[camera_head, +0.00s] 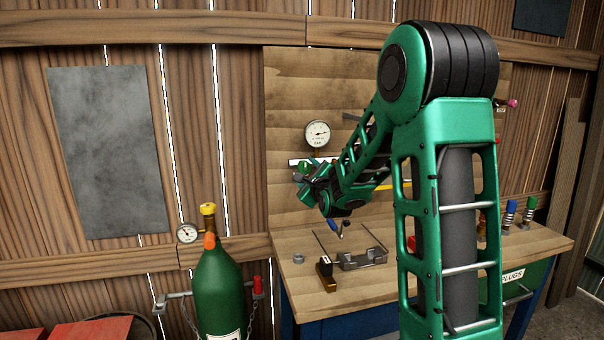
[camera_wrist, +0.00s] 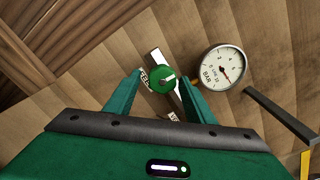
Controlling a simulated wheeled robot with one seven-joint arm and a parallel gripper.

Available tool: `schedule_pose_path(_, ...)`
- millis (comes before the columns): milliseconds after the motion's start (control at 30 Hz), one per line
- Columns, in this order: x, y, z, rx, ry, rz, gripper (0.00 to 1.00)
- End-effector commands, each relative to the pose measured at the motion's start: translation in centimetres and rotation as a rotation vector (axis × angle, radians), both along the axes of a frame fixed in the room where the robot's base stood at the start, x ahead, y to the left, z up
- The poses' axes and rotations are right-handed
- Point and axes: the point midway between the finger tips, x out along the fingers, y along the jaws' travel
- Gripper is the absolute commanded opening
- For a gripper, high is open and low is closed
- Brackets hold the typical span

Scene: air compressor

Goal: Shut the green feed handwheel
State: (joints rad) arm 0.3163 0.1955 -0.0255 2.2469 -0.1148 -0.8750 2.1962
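The green feed handwheel (camera_wrist: 163,79) sits on a light metal pipe against the wooden backboard. In the wrist view it lies between and a little beyond the two fingertips of my gripper (camera_wrist: 161,82). The fingers are apart, with one on each side of the wheel. I cannot tell whether either finger touches it. In the head view the handwheel (camera_head: 304,167) shows small and partly covered beside my gripper (camera_head: 306,180). A label beside the wheel is partly hidden by the left finger.
A round pressure gauge (camera_wrist: 223,67) is mounted right of the wheel, near my right finger. The workbench (camera_head: 300,290) below holds a metal bracket (camera_head: 362,258) and a small dark block (camera_head: 326,274). A green gas cylinder (camera_head: 218,290) with a yellow cap stands left of the bench.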

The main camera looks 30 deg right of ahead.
Motion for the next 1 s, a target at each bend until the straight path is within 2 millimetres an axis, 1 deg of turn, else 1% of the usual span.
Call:
schedule_pose_path(167, -0.5, 0.2, 0.2, -0.002, -0.002, 0.000, 0.49)
schedule_pose_path(600, -4.8, 1.4, 0.3, -0.004, -0.006, 0.001, 0.49)
schedule_pose_path(700, -5.4, 1.6, 0.3, -0.003, -0.005, 0.000, 0.49)
schedule_pose_path(1000, -5.7, 1.7, 0.3, -0.004, -0.006, 0.001, 0.49)
